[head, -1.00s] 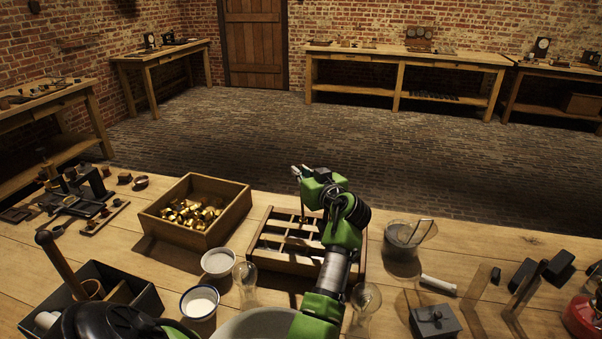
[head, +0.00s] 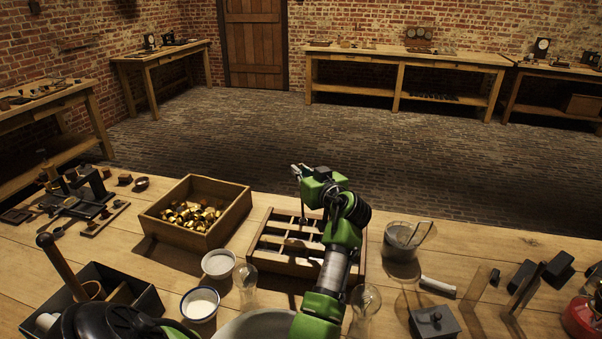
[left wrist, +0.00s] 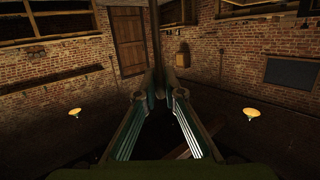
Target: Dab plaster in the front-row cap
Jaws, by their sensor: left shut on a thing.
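My left gripper (head: 299,170) is above the far side of the wooden compartment tray (head: 262,266), near the middle of the bench. In the left wrist view its two fingers (left wrist: 157,84) are together on a thin dark rod-like tool (left wrist: 156,35). A thin dark piece, likely this tool, hangs below the gripper to the tray in the head view. My arm covers the tray's right part, and I cannot make out a cap in the front row. Brass caps (head: 190,215) fill a wooden box left of the tray. A bowl with white contents (head: 200,302) stands in front.
A second pale bowl (head: 218,263) and clear glass bulbs (head: 246,276) stand close to the tray's front. A grey pot (head: 400,241) stands right of it. A dark lidded box (head: 435,321) is at front right. A dark bin (head: 140,294) is at front left.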

